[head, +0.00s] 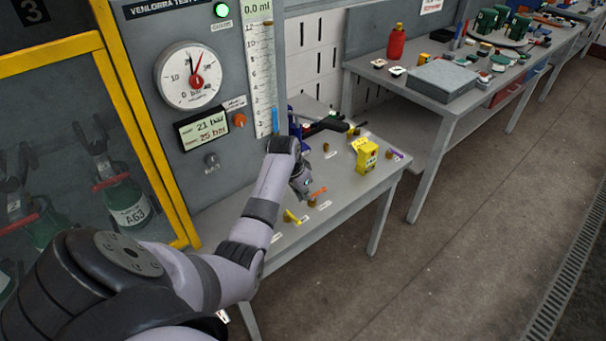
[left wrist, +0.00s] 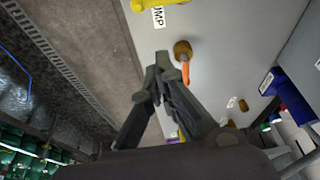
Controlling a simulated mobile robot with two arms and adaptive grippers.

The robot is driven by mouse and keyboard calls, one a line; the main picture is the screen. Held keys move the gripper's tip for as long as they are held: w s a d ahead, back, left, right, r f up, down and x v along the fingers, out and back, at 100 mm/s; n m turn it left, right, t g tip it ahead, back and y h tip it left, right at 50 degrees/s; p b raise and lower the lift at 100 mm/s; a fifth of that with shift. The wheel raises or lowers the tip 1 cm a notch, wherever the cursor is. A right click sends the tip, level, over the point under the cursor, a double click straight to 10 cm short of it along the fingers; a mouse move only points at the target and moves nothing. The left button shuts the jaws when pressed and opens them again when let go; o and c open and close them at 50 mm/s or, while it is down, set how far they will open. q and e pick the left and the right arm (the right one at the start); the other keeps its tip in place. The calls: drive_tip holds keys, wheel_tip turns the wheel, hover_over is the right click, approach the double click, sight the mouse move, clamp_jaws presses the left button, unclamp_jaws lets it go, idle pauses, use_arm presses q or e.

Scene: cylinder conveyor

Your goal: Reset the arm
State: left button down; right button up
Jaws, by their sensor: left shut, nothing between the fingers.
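My left arm reaches in from the lower left of the head view, and its gripper (head: 302,188) hangs over the small grey table (head: 340,189). In the left wrist view the gripper's dark fingers (left wrist: 160,76) meet at their tips, with nothing visible between them. Just beyond the tips is a brass fitting (left wrist: 182,49) with an orange lever (left wrist: 186,73); the fingers look apart from it. The orange lever (head: 319,191) also shows beside the gripper in the head view. My right gripper is in neither view.
The table holds a yellow box (head: 366,155), a yellow lever (head: 292,216) and a purple lever (head: 398,154). A grey panel with a round gauge (head: 190,75) stands behind. A yellow-framed cage (head: 113,72) is at left. The floor (head: 460,240) at right is clear.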

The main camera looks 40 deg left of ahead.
use_arm(q)
drive_tip(key=s+d+f+m+y, duration=0.1)
drive_tip(key=s+d, duration=0.5)
drive_tip(key=s, duration=0.2)
drive_tip(key=s+d+f+y, duration=0.1)
drive_tip(key=s+d+f, duration=0.1)
drive_tip(key=s+d, duration=0.45)
drive_tip(key=s+d+r+h, duration=0.1)
drive_tip(key=s+d+r, duration=0.2)
drive_tip(key=s+d, duration=0.35)
drive_tip(key=s+d+r+h, duration=0.1)
drive_tip(key=s+d+r, duration=0.25)
drive_tip(key=s, duration=0.65)
wheel_tip(320, 180, down, 31)
drive_tip(key=s+g+b, duration=0.1)
drive_tip(key=s+b, duration=0.1)
drive_tip(key=b, duration=0.1)
drive_tip(key=s+a+f+g+b, duration=0.1)
drive_tip(key=s+a+f, duration=0.1)
drive_tip(key=s+f, duration=1.4)
drive_tip(key=shift+f+g+b, duration=0.15)
drive_tip(key=shift+g+b, duration=0.15)
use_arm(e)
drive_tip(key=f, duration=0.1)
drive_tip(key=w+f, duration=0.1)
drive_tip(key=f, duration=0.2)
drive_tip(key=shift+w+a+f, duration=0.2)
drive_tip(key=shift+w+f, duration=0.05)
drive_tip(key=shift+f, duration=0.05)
